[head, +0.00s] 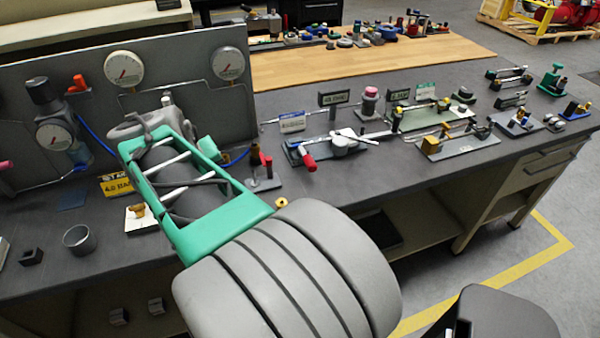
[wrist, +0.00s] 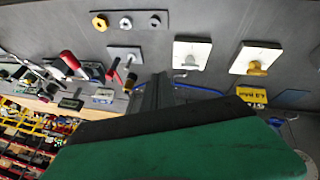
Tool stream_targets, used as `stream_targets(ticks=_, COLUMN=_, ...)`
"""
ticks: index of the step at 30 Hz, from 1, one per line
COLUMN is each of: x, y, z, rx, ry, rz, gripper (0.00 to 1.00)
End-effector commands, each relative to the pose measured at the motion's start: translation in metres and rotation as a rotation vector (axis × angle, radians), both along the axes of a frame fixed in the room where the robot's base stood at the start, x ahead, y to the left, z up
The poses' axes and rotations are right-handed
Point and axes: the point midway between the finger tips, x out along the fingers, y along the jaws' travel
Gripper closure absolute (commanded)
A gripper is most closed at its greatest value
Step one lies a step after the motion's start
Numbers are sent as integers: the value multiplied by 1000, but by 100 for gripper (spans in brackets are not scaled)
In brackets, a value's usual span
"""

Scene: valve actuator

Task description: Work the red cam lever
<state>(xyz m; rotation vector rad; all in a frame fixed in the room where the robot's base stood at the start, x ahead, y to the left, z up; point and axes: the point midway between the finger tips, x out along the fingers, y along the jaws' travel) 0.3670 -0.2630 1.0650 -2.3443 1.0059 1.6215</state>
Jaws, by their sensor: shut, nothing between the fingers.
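Two red levers could be the cam lever, and I cannot tell which is. One is a red-handled lever (head: 308,161) on a low base with a pale round part, right of my arm. The other is a short red upright lever (head: 266,166) beside a dark one on a small grey plate, nearer my arm. In the wrist view, a long red handle (wrist: 73,64) and a smaller red lever (wrist: 112,68) show at the left. My gripper (wrist: 157,90) is shut and empty above the bench, apart from both. In the head view my arm largely hides it.
A gauge panel (head: 225,105) stands behind my arm. A grey cup (head: 77,239) and a white plate with a brass knob (head: 141,217) are at the left of the bench. Several clamp fixtures fill the right side. A wooden board (head: 440,57) lies behind.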

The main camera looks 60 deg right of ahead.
Motion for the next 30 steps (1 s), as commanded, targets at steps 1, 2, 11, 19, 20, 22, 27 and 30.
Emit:
stream_targets(ticks=1, x=-23, y=-49, z=-18, rx=-44, ry=28, rz=-123, gripper=100)
stream_targets(ticks=2, x=-37, y=-72, z=-20, rx=-70, ry=45, rz=-181, gripper=100)
stream_targets(ticks=11, x=-90, y=-142, z=-28, rx=-147, ry=109, rz=-356, gripper=100)
stream_targets(ticks=19, x=-93, y=-174, z=-72, rx=-145, ry=108, rz=-354, gripper=100)
stream_targets(ticks=20, x=-93, y=-178, z=-78, rx=-143, ry=107, rz=-353, gripper=100)
stream_targets(ticks=22, x=-94, y=-187, z=-91, rx=-143, ry=108, rz=-352, gripper=100)
stream_targets(ticks=27, x=-111, y=-208, z=-94, rx=-146, ry=103, rz=-354, gripper=100)
stream_targets(ticks=30, x=-118, y=-216, z=-95, rx=-145, ry=103, rz=-351, gripper=100)
